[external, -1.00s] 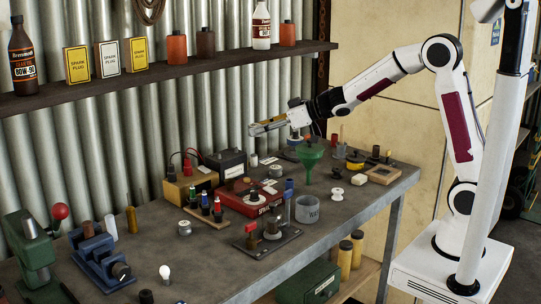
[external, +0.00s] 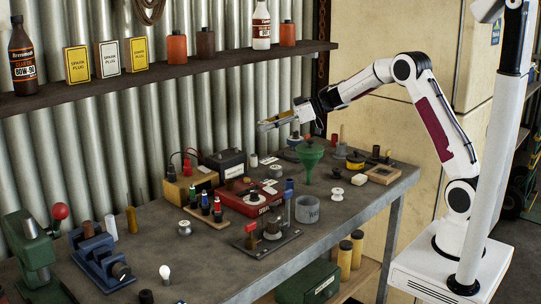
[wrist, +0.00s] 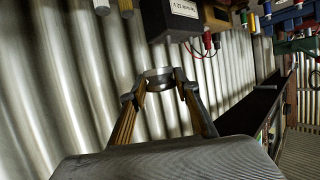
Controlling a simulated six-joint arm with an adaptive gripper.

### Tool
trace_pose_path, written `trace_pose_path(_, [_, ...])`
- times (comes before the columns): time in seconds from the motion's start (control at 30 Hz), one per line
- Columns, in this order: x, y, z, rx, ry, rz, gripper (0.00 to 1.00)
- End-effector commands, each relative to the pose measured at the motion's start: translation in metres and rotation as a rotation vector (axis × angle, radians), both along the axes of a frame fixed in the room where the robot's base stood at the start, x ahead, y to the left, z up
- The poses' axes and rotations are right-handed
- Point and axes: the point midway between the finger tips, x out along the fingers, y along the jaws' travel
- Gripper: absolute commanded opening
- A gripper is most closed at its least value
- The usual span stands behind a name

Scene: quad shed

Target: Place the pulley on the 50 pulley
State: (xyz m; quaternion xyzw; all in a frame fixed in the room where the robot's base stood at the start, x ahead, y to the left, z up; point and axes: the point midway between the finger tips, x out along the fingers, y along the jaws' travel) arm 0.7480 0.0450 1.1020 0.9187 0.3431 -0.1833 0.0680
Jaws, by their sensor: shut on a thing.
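My gripper (external: 263,124) is raised above the back of the bench, pointing left. In the wrist view its fingertips (wrist: 160,80) are shut on a round grey metallic piece, seemingly the pulley (wrist: 158,73). In the external view the held piece is too small to make out. A dark plate (external: 284,244) with upright round pieces lies near the bench's front edge. White spool-like pieces stand right of the grey cup, one (external: 337,194) nearer the front and one (external: 358,179) behind. No "50" marking is readable, so I cannot tell which thing is the 50 pulley.
A black battery (external: 228,162), red box (external: 248,198) and grey cup (external: 307,209) crowd the bench. The corrugated wall (wrist: 75,90) is close behind. The front middle of the bench (external: 205,262) is clear.

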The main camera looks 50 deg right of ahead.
Motion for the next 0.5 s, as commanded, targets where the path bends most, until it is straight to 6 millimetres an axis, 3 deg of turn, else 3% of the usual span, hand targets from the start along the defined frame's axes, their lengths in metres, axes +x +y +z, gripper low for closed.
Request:
trace_pose_path(0.2, [-0.004,-0.032,-0.025,0.002,0.001,0.099,0.08])
trace_pose_path(0.5, [-0.021,-0.038,-0.04,0.001,-0.001,0.215,0.08])
